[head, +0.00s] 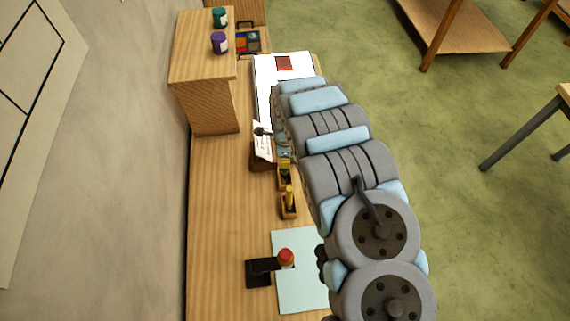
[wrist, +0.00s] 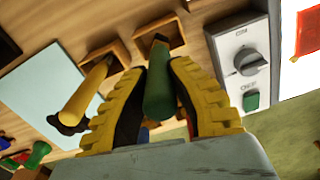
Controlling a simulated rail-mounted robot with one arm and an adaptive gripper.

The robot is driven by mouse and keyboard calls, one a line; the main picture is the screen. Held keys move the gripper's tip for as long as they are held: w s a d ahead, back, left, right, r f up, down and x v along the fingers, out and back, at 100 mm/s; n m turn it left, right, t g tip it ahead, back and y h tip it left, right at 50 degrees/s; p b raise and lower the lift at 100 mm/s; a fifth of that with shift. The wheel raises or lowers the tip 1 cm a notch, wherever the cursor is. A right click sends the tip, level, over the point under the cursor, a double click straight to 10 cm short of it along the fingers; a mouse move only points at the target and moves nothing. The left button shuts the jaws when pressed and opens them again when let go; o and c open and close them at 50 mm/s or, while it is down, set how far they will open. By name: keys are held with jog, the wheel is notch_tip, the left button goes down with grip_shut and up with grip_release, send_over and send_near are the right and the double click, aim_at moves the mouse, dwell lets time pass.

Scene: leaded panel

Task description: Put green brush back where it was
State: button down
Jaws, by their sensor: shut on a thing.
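My gripper (wrist: 158,105) is shut on the green brush (wrist: 158,95), gripping its green handle between yellow ridged fingers with dark pads. The brush's far end points at a small square wooden holder (wrist: 178,43) in the wrist view. I cannot tell whether the tip is inside the holder or just above it. A second wooden holder (wrist: 115,50) beside it has a yellow-handled brush (wrist: 88,92) standing in it. In the head view, this yellow brush (head: 289,194) and its holder (head: 290,212) show on the bench, while my arm mostly hides the gripper.
A grey control box (wrist: 240,55) with a knob and green button is right of the holders. A white panel (head: 264,75) with red glass (head: 284,63) lies beyond. A pale blue mat (head: 290,292) and black stand (head: 258,272) are nearer. Jars (head: 219,42) stand on a wooden cabinet.

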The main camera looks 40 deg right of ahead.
jog(key=shift+f, duration=0.1)
jog(key=shift+f+p, duration=0.35)
jog(key=shift+f, duration=1.5)
jog(key=shift+f, duration=0.15)
jog(key=c, duration=1.1)
grip_release()
